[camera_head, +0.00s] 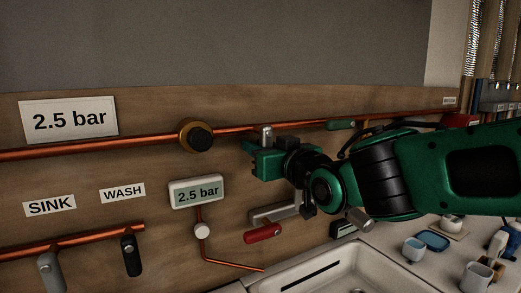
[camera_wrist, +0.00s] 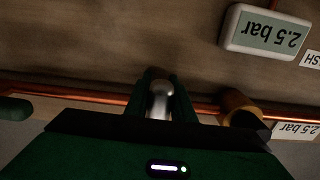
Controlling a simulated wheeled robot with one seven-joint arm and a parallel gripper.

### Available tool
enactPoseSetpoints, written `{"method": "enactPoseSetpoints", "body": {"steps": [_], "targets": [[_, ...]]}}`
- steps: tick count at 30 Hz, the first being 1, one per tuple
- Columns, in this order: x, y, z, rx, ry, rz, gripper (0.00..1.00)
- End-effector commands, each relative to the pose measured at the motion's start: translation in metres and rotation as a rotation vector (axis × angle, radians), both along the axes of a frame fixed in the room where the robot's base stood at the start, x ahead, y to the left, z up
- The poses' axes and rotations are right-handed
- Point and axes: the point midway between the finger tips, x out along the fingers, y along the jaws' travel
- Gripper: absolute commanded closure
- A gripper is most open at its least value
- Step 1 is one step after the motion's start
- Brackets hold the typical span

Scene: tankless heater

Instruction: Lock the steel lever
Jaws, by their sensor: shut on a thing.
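The steel lever (camera_head: 266,133) shows as a rounded grey metal end at the copper pipe, right of the brass fitting. It also shows in the wrist view (camera_wrist: 160,98), between my two dark green fingers. My gripper (camera_head: 263,152) is shut on it, reaching in from the right along the wall. The fingers hide the lever's sides and lower part, and I cannot tell its full angle or where its pivot is.
A brass fitting with a black knob (camera_head: 197,136) sits left on the same copper pipe (camera_head: 80,147). A green handle (camera_head: 340,125) is to the right. A red-handled lever (camera_head: 263,233) lies below my wrist. A digital gauge (camera_head: 197,192) reads 2.5 bar. A sink (camera_head: 310,272) is below.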

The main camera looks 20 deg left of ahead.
Motion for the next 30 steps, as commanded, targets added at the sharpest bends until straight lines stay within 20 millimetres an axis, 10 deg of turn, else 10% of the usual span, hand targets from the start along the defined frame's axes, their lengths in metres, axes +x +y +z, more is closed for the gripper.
{"method": "enactPoseSetpoints", "body": {"steps": [8, 9, 11, 30], "targets": [[0.003, -0.002, 0.005, 0.008, -0.006, -0.007, 1.00], [0.003, -0.002, 0.005, 0.008, -0.006, -0.007, 0.73], [0.003, -0.002, 0.005, 0.006, -0.007, -0.006, 0.59], [-0.023, -0.032, 0.003, 0.002, -0.005, -0.005, 0.59]]}}
